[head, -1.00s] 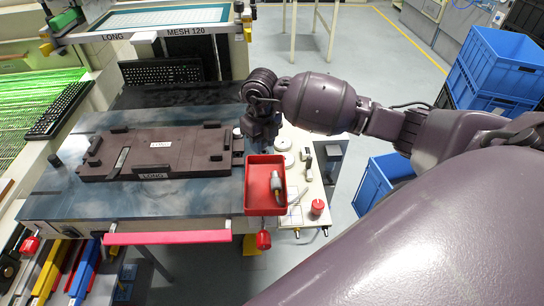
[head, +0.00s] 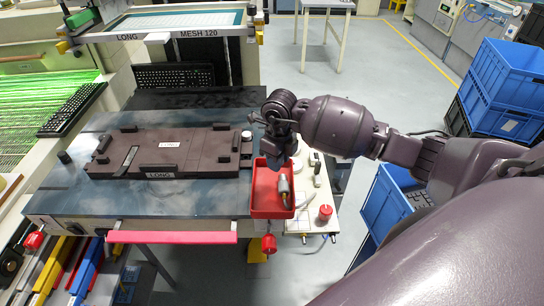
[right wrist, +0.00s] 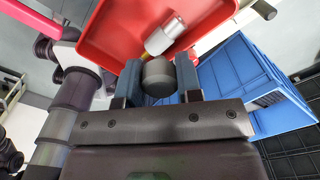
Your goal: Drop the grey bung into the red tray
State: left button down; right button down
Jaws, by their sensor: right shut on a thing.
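The grey bung (right wrist: 158,76) is a short dark grey cylinder, held between the two fingers of my right gripper (right wrist: 159,82) in the right wrist view. In the head view the right gripper (head: 272,165) hangs over the far end of the red tray, and I cannot make out the bung there. The red tray (head: 259,205) sits at the right edge of the blue-grey table. It also shows beyond the fingers in the right wrist view (right wrist: 110,30). A silver and yellow fitting (head: 284,188) lies in the tray. My left gripper is not in view.
A dark brown fixture board (head: 190,155) lies left of the tray. A cream side panel (head: 315,210) with a red knob (head: 325,212) is right of it. Blue crates (head: 510,75) stand on the floor at right. The tray's near half is mostly clear.

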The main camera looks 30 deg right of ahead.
jog(key=shift+f+b, duration=0.35)
jog(key=shift+f, duration=0.55)
jog(key=c, duration=0.7)
grip_release()
notch_tip(320, 180, up, 11)
jog(key=shift+f, duration=0.1)
